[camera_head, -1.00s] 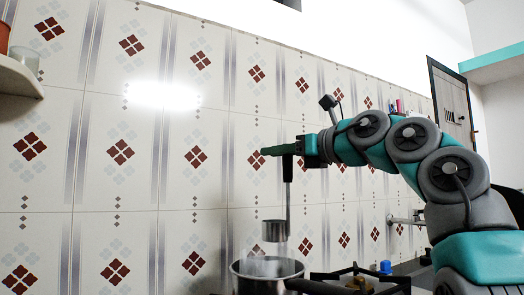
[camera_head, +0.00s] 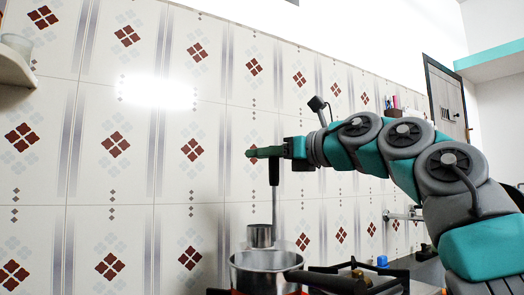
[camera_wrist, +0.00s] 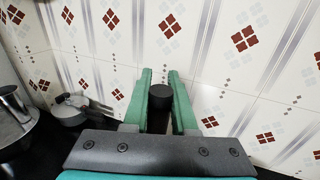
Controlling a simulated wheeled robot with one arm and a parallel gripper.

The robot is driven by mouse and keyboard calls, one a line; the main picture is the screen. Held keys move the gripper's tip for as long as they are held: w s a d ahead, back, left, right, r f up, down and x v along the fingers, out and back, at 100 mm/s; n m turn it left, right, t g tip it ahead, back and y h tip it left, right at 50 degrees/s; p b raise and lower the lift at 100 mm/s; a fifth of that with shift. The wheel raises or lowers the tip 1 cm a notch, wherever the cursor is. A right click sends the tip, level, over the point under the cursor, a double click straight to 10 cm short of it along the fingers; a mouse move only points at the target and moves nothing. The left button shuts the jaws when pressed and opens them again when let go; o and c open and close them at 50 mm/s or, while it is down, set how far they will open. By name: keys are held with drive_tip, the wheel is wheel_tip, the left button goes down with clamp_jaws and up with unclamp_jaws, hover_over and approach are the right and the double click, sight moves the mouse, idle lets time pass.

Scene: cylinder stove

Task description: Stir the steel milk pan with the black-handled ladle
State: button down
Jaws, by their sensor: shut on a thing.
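The steel milk pan (camera_head: 262,279) stands on the stove at the bottom of the head view, its dark handle pointing right. My gripper (camera_head: 266,153) is above it, shut on the black handle of the ladle (camera_head: 274,172). The ladle hangs upright. Its steel bowl (camera_head: 260,236) is at the pan's far rim in the picture; I cannot tell whether its bottom is inside the pan. In the wrist view the green fingers (camera_wrist: 160,98) stand on both sides of the round black end of the ladle handle (camera_wrist: 160,92). The pan's contents are hidden.
The tiled wall (camera_head: 150,150) runs behind the stove. Black stove grates (camera_head: 385,287) and a blue knob (camera_head: 382,261) lie right of the pan. A wall tap (camera_head: 400,215) is farther right. A lidded pot (camera_wrist: 72,110) shows left in the wrist view.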

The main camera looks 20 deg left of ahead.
sight(274, 195)
drive_tip(key=shift+f+b, duration=3.85)
drive_tip(key=shift+f, duration=0.4)
drive_tip(key=shift+w+d, duration=0.1)
drive_tip(key=shift+w, duration=0.05)
